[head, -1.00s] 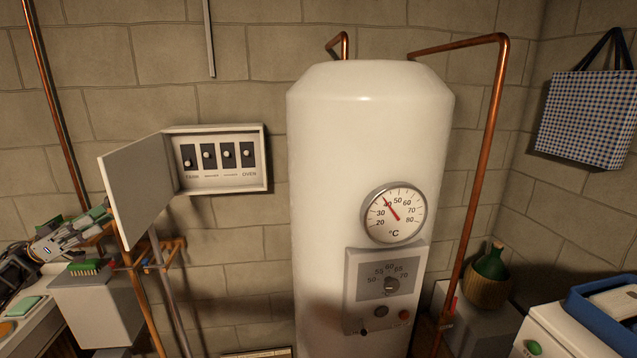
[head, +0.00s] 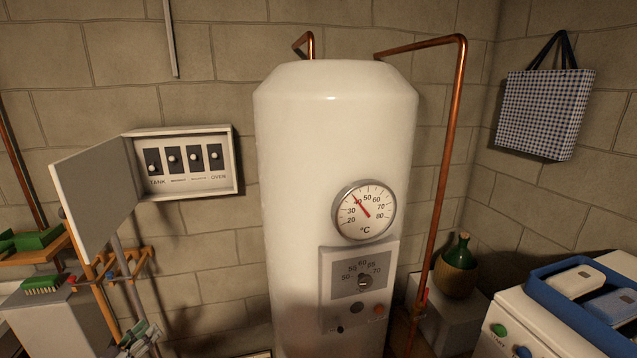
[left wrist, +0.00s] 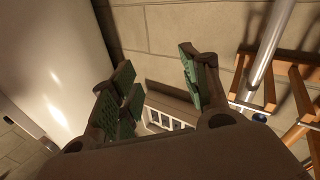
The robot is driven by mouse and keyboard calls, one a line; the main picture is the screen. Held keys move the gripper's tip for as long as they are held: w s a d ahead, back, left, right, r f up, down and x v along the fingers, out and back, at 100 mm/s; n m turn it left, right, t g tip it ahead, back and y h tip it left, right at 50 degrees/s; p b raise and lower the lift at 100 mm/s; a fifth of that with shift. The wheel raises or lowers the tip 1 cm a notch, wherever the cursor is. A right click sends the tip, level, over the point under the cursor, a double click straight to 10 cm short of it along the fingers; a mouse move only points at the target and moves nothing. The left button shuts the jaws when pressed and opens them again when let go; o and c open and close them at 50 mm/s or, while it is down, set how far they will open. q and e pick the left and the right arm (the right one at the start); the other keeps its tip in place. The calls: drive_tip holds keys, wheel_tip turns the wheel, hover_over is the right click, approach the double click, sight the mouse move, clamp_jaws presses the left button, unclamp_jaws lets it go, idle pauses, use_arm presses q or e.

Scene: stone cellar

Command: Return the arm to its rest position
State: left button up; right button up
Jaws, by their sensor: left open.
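My left gripper (head: 138,338) is low in the head view, at the bottom edge and left of the white water tank (head: 335,130). In the left wrist view its green-padded fingers (left wrist: 158,78) are spread apart with nothing between them. The tank also shows in the left wrist view (left wrist: 55,60), to the left of the fingers. My right gripper is in neither view.
An open switch box (head: 187,190) hangs on the wall above my left gripper, its door (head: 95,195) swung left. A blue tray (head: 545,300) stands at right.

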use_arm(q)
drive_tip(key=s+d+f+g+y, duration=0.2)
drive_tip(key=s+d+f+g, duration=0.15)
drive_tip(key=s+f, duration=0.6)
drive_tip(key=s+d+f+n+g+y, duration=0.15)
drive_tip(key=s+d+f, duration=0.35)
drive_tip(key=f, duration=0.9)
drive_tip(key=s+d+f+m+g+y, duration=0.1)
drive_tip(key=s+d+f+g+y, duration=0.15)
drive_tip(key=s+d+f, duration=0.6)
drive_tip(key=s+d+f+g, duration=0.3)
drive_tip(key=s+d+f, duration=0.1)
drive_tip(key=s, duration=0.7)
drive_tip(key=s+d+f+m+g, duration=0.1)
drive_tip(key=s+d+f+g, duration=0.2)
drive_tip(key=s, duration=0.8)
drive_tip(key=s+d+f+m+g, duration=0.1)
drive_tip(key=s+d+f+g, duration=0.2)
drive_tip(key=s+d+f, duration=0.4)
drive_tip(key=s+f, duration=0.2)
drive_tip(key=s, duration=0.2)
drive_tip(key=shift+d+f+g+h, duration=0.15)
drive_tip(key=shift+d+g+h, duration=0.05)
drive_tip(key=shift+g+h, duration=0.2)
drive_tip(key=shift+a, duration=0.1)
